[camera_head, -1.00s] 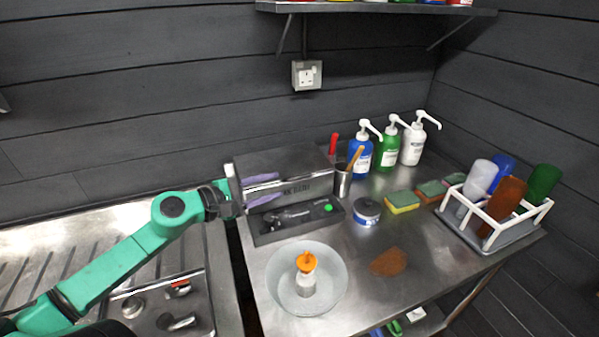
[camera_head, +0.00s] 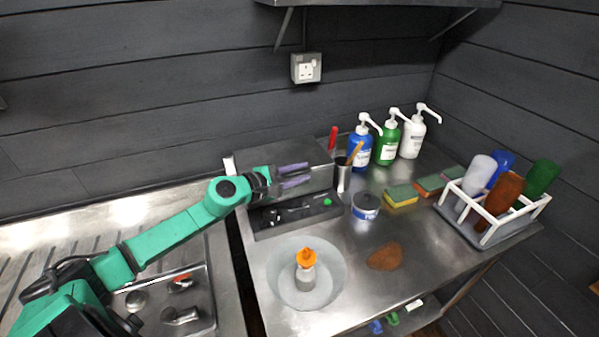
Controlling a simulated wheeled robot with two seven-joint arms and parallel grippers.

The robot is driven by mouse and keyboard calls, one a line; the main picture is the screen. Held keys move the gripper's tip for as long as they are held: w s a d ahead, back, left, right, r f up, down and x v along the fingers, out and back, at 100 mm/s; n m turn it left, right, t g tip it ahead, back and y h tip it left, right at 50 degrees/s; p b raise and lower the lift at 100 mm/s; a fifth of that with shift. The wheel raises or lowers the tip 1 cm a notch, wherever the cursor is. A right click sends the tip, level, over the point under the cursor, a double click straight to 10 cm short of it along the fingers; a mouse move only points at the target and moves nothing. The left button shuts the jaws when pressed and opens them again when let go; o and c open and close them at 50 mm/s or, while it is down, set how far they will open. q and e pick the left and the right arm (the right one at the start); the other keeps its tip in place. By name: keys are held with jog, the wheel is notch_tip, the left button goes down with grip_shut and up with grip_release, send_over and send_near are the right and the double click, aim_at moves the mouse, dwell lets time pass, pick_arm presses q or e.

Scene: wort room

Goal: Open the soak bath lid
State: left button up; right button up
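The soak bath (camera_head: 240,158) is a stainless steel box at the back left of the steel counter. Its lid (camera_head: 290,150) appears shut, lying flat across the top. My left gripper (camera_head: 308,174) is in front of the bath's front face, its two purple fingers pointing right with a gap between them. It is open, with nothing between the fingers. The gripper hides much of the front face and its label. I cannot tell whether the fingers touch the bath. My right gripper is not in view.
A dark tray (camera_head: 262,232) lies before the bath; a round bowl (camera_head: 338,272) with an orange-topped bottle stands nearer.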

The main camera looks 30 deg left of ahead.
pick_arm(q)
grip_shut()
dwell(1.2)
